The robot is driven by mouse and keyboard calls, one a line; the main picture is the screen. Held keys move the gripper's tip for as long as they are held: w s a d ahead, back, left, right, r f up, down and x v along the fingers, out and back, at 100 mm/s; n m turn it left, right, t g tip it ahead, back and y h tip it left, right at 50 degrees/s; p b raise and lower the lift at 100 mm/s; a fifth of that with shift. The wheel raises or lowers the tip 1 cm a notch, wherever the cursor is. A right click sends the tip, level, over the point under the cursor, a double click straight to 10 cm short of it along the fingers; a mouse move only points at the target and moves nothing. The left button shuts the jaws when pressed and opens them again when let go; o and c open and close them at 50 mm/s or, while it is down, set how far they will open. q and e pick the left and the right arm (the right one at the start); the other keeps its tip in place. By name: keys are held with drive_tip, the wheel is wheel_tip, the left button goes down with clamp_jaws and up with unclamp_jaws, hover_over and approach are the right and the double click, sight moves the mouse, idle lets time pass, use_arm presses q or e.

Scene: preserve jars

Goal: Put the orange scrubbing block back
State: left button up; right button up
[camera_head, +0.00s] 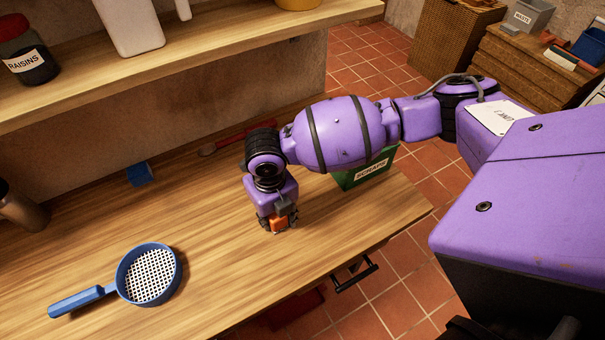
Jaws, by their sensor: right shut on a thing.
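The orange scrubbing block (279,224) is at the tip of my right gripper (279,218), low over the wooden counter (225,235) near its front edge. The gripper points down and is shut on the block; its fingers hide part of it. I cannot tell whether the block touches the counter. My left gripper is not in view.
A blue-handled strainer (148,275) lies at the left of the counter. A blue block (140,174) and a red-handled tool (225,142) lie at the back. A green scraps bin (364,172) stands behind my right arm. A jar labelled raisins (27,60) stands on the shelf above.

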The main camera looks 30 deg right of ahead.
drive_tip(key=o, duration=1.2)
drive_tip(key=shift+w, duration=0.1)
drive_tip(key=r, duration=0.8)
drive_tip(key=shift+d, duration=0.2)
drive_tip(key=shift+s+f, duration=0.1)
drive_tip(key=shift+s, duration=0.1)
